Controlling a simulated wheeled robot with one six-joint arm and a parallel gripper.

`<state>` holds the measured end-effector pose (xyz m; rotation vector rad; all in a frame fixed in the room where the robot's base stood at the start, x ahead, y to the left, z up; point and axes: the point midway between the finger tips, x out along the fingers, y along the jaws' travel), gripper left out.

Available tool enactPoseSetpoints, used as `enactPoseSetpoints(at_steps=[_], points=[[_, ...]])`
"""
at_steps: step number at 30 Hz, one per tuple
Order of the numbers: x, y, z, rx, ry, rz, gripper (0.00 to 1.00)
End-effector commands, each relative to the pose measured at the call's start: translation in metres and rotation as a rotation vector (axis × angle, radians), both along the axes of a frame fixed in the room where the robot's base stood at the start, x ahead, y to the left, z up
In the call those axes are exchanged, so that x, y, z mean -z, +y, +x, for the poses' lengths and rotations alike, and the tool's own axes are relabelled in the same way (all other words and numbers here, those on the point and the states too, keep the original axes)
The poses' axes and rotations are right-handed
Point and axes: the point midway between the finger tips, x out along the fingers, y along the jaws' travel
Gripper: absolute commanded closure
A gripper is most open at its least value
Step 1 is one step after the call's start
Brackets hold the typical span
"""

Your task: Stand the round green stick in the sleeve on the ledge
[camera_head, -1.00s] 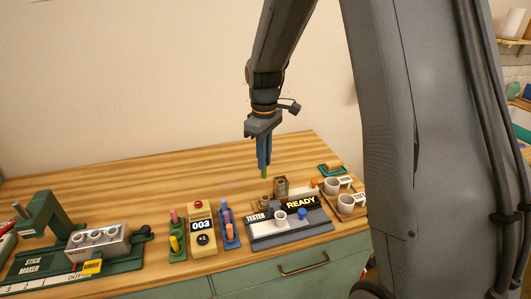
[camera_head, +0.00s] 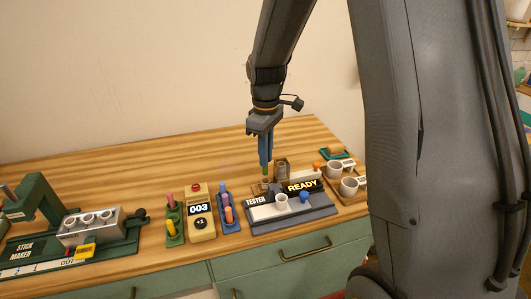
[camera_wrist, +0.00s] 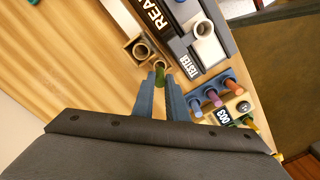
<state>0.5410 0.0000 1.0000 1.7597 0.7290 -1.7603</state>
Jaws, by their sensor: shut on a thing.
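My gripper (camera_head: 266,164) points down over the ledge behind the tester and is shut on the round green stick (camera_head: 266,173). Only a short lower part of the stick shows below the fingers. The stick also shows in the wrist view (camera_wrist: 161,75), between the fingertips (camera_wrist: 160,80). A small brown sleeve (camera_head: 266,186) is just below the stick. In the wrist view, a round opening (camera_wrist: 157,65) lies right by the stick's end. I cannot tell whether the tip is inside it. A taller, squarer sleeve (camera_head: 281,170) stands beside it; its opening (camera_wrist: 140,50) is empty.
The tester (camera_head: 290,212) with its READY sign is in front of the sleeves. Racks of coloured sticks (camera_head: 228,212), a counter box (camera_head: 200,225) and the stick maker (camera_head: 95,235) stand to the left. The table behind is clear.

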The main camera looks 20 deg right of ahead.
Motion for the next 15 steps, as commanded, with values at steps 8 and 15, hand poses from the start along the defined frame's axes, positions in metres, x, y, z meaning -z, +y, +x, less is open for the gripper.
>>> enactPoseSetpoints(at_steps=[8, 15], points=[[0.022, 0.0, 0.0, 0.0, 0.0, 0.0, 1.0], [0.038, 0.0, 0.0, 0.0, 0.0, 0.0, 1.0]])
